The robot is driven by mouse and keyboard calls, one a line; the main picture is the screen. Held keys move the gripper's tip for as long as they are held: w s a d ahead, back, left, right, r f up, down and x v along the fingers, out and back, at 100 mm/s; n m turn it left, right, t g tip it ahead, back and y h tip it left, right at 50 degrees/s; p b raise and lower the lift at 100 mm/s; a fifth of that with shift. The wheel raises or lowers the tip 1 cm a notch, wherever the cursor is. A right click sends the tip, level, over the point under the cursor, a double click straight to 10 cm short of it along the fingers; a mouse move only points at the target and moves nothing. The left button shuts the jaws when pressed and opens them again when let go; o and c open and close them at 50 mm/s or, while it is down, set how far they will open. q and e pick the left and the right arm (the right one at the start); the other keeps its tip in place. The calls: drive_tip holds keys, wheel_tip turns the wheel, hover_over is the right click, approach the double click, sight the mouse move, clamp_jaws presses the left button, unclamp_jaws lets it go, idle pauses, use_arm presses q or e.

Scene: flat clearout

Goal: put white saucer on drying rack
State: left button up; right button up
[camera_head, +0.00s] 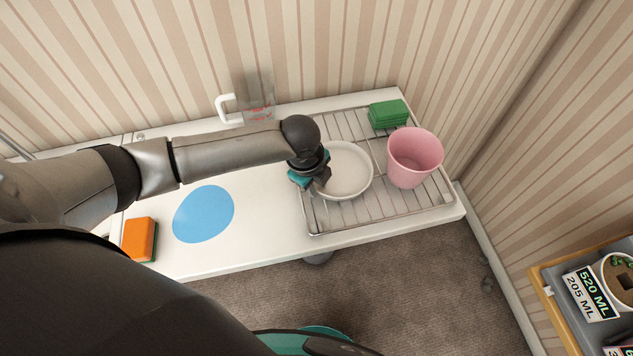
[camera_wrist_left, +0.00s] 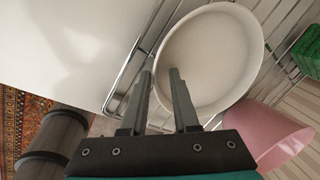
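The white saucer (camera_head: 350,172) lies on the left part of the wire drying rack (camera_head: 385,208). It also shows in the left wrist view (camera_wrist_left: 222,55). My left gripper (camera_head: 322,182) is at the saucer's left rim. In the left wrist view my left gripper (camera_wrist_left: 161,78) has its two fingers apart. One finger overlaps the inside of the saucer and the other is outside its rim, with the rim between them and a gap showing. I cannot tell if a finger touches it. My right gripper is not in view.
On the rack stand a pink cup (camera_head: 414,158) and a green block (camera_head: 388,113), right of the saucer. A clear measuring jug (camera_head: 258,108) stands by the wall. A blue round mat (camera_head: 204,213) and an orange sponge (camera_head: 139,239) lie on the white counter (camera_head: 262,230), left.

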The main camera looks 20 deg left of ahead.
use_arm(q)
drive_tip(key=shift+o, duration=0.2)
drive_tip(key=shift+r, duration=0.5)
drive_tip(key=p+v, duration=0.2)
drive_tip(key=v, duration=0.9)
drive_tip(key=shift+s+r, duration=0.15)
drive_tip(key=shift+s, duration=0.05)
drive_tip(key=shift+d, duration=0.1)
